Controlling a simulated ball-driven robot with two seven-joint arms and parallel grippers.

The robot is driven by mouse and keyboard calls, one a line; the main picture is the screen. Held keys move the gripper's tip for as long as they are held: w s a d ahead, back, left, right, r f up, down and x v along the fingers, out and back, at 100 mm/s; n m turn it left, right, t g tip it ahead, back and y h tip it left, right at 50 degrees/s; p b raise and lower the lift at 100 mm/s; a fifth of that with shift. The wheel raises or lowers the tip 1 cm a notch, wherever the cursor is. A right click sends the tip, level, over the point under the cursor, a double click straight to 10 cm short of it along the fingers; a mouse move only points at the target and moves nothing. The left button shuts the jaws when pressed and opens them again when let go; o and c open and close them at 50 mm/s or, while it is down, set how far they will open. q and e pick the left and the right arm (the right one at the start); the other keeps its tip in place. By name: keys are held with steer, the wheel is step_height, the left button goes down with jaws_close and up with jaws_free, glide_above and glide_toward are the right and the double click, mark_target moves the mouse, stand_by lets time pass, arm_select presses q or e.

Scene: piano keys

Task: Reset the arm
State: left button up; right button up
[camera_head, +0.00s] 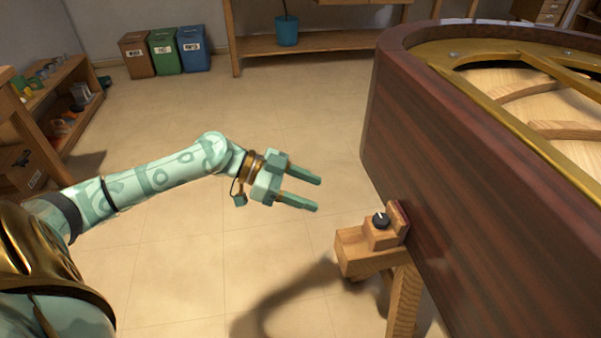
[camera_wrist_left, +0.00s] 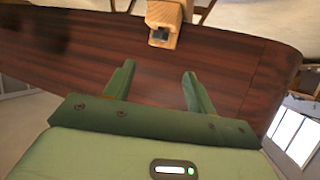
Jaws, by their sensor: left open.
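My left arm comes in from the left in the head view. Its gripper (camera_head: 318,194) is open and empty, held in the air to the left of the piano's dark wooden side (camera_head: 470,190). In the left wrist view the two green fingers (camera_wrist_left: 158,85) stand apart with nothing between them, and the piano's side (camera_wrist_left: 225,62) fills the space beyond them. My right gripper is not in view.
A small wooden stand with a black knob (camera_head: 380,220) stands against the piano's side, below and right of the gripper. Three bins (camera_head: 164,52) and a bench (camera_head: 330,42) are at the back. Shelves (camera_head: 62,95) stand at the left. The tiled floor between is clear.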

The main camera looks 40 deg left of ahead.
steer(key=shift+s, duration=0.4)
